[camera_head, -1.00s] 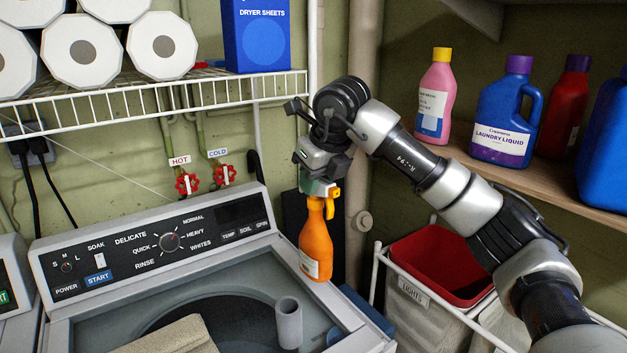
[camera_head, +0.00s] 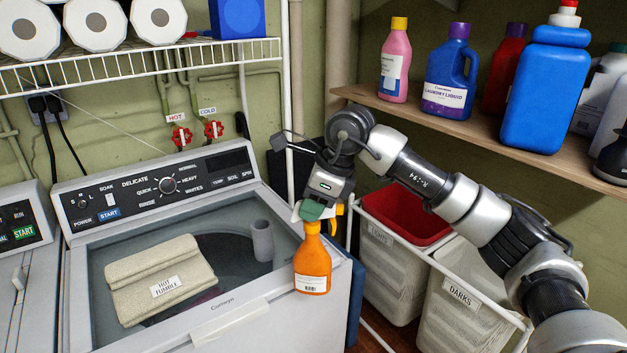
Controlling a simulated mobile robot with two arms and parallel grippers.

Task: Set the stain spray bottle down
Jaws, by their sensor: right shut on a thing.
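The washing machine (camera_head: 247,309) has a dark glass lid. My left gripper is not in view.
A folded beige towel (camera_head: 186,263) and a grey cup (camera_head: 262,241) are on the washer lid. Hampers, one with a red liner (camera_head: 400,215), stand right of the washer. A wooden shelf (camera_head: 428,113) above holds a blue jug (camera_head: 545,95) and several other bottles. The lid's front strip is clear.

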